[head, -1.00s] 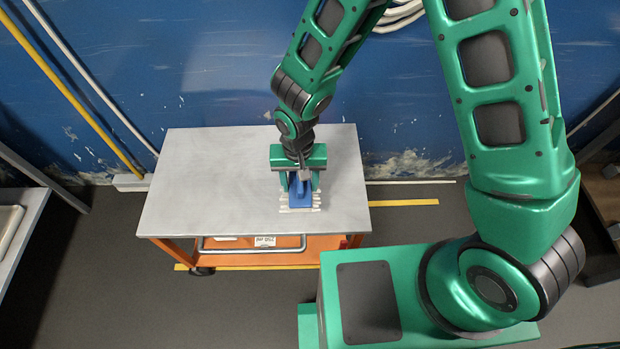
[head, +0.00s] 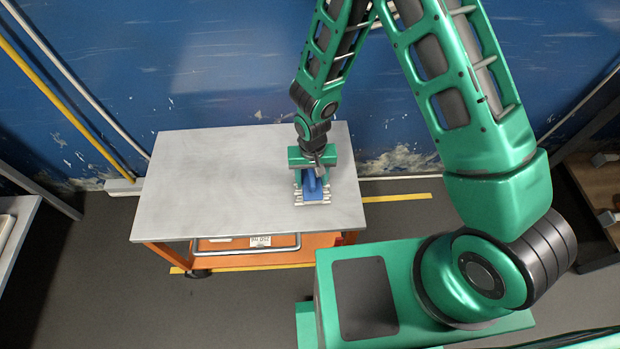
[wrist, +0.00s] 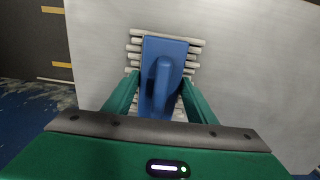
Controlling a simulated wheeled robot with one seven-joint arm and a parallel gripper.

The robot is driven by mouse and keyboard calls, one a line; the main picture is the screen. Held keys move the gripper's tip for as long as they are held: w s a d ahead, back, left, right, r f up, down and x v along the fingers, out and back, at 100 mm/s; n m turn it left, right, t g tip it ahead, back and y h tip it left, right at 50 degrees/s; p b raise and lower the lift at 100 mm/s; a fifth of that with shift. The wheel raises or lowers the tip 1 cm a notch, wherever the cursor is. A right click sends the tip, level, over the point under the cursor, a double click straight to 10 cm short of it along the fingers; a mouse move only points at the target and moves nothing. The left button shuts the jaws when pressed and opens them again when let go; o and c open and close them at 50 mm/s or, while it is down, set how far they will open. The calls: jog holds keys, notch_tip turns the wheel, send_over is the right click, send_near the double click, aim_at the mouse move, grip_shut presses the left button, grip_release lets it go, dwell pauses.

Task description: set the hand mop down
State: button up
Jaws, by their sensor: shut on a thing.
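The hand mop (head: 313,187) has a blue body with a raised handle and pale strips sticking out on its sides. It is at the right part of the grey top of the orange cart (head: 205,190). My gripper (head: 313,178) is above the mop, pointing down, with its fingers shut on it. In the wrist view the mop (wrist: 162,62) sits between the two green fingers of my gripper (wrist: 158,95), against the pale cart top. I cannot tell whether the mop's underside touches the top.
The rest of the cart top is bare. A blue wall (head: 200,70) stands close behind the cart. A grey bench (head: 18,225) is at the left edge and a brown shelf (head: 590,185) at the right. Small items sit on the cart's lower shelf.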

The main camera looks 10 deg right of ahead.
aim_at(312, 174)
jog(key=o, duration=1)
jog(key=shift+f, duration=0.1)
jog(key=shift+o, duration=0.2)
notch_tip(312, 174, up, 12)
jog(key=shift+r, duration=0.1)
jog(key=shift+d, duration=0.1)
